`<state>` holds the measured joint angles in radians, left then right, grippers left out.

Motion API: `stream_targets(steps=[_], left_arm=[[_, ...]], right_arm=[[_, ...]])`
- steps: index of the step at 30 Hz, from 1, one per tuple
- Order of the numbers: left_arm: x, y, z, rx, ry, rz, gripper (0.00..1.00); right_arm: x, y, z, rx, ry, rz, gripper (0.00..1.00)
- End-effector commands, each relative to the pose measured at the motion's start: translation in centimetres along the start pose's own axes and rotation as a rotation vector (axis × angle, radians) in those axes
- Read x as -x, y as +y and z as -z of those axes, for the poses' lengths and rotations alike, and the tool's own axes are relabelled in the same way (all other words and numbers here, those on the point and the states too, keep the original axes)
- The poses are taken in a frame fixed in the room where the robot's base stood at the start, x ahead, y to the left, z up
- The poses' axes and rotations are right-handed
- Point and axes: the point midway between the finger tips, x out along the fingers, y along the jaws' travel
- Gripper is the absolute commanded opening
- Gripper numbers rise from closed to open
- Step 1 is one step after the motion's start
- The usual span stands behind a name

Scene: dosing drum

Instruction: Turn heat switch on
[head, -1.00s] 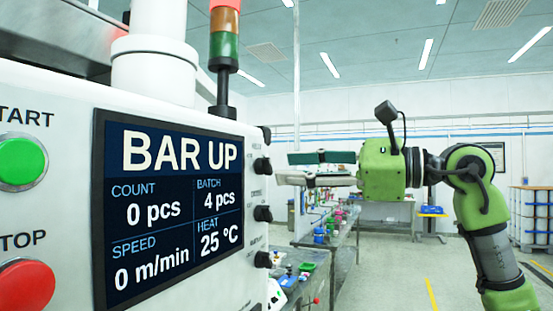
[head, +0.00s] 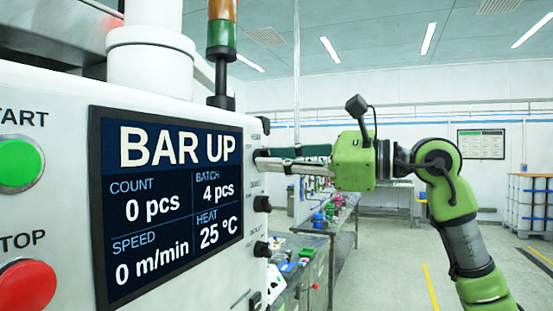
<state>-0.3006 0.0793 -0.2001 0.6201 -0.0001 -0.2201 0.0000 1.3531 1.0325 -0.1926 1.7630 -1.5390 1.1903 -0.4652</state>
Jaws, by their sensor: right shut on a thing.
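The white control panel (head: 60,92) fills the left side, and several black switch knobs stick out along its right edge. The top knob (head: 265,125) and two lower knobs (head: 262,203) (head: 261,249) show clear of the gripper. The display (head: 172,205) reads BAR UP, heat 25 °C, speed 0 m/min. My right gripper (head: 262,160) reaches in from the right and is shut on the second knob from the top, which its fingertips mostly hide. The labels beside the knobs are too oblique to read. My left gripper is not in view.
A green start button (head: 19,163) and a red stop button (head: 25,287) sit at the panel's left. A signal tower (head: 221,60) stands behind it. A workbench (head: 340,225) with small items runs behind my gripper. The floor at right is open.

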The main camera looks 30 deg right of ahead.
Motion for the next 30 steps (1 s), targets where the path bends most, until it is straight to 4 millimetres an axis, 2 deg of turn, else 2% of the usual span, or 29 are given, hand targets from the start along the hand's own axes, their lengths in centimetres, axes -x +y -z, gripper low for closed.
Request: stream_targets(steps=[11, 30], left_arm=[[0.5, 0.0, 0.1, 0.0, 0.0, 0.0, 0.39], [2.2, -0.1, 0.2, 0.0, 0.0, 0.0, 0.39]], right_arm=[[0.0, 0.0, 0.0, -0.137, 0.002, -0.001, 0.0], [0.0, 0.1, -0.1, -0.717, 0.002, 0.0, 0.0]])
